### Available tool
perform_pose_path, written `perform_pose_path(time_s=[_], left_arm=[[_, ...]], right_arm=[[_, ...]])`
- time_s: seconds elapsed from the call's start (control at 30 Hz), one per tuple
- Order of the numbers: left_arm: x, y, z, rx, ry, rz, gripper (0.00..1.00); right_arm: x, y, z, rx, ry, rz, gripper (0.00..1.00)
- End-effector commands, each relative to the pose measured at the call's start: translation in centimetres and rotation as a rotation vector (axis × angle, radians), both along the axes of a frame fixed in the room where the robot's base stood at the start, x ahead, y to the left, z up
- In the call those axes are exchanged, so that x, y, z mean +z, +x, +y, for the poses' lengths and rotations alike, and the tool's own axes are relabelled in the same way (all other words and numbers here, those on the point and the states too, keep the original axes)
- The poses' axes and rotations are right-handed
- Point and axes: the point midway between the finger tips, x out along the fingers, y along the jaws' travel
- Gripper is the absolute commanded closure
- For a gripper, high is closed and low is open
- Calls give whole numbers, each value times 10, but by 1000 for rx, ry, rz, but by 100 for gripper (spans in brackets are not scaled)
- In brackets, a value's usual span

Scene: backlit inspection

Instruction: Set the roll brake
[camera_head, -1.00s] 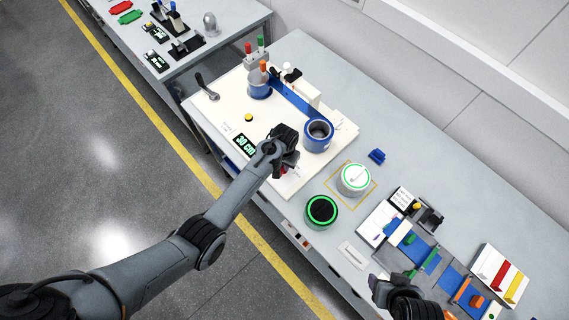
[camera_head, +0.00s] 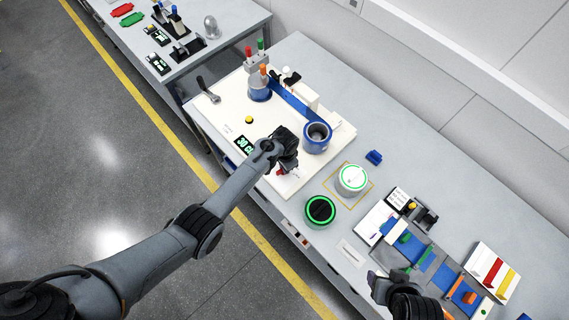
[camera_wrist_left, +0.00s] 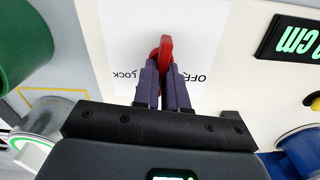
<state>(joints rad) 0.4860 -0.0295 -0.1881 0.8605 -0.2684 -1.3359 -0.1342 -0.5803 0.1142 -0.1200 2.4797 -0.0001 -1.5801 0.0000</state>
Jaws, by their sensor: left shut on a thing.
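The roll brake appears as a small red lever (camera_wrist_left: 166,48) on a white plate printed with LOCK and OFF, upside down in the left wrist view. My left gripper (camera_wrist_left: 164,85) has its two purple fingers closed on the red lever, between the two words. In the head view my left gripper (camera_head: 288,160) is low over the front of the cream machine board (camera_head: 225,110), and a bit of red (camera_head: 282,173) shows below it. The fingers hide the lever's lower part. My right gripper (camera_head: 378,284) is over the bench's front; its jaws are unclear.
A display reading 30 cm (camera_head: 243,145) and a yellow button (camera_head: 249,120) lie left of my left gripper. A blue cup-shaped roller (camera_head: 317,137) stands close on its right. A green-ringed black drum (camera_head: 320,211) and a white round device (camera_head: 352,179) stand farther right.

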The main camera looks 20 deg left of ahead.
Motion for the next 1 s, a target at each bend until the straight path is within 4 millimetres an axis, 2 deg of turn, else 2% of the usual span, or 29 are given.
perform_pose_path(time_s=[0.2,0.6,1.0], left_arm=[[2,0,-1,-208,1,0,100],[1,-3,-2,-583,1,0,100],[0,-4,-3,-848,0,-1,100]], right_arm=[[10,0,0,1,-1,0,40],[16,0,-3,7,-11,-1,40],[16,0,-2,4,-7,0,40]])
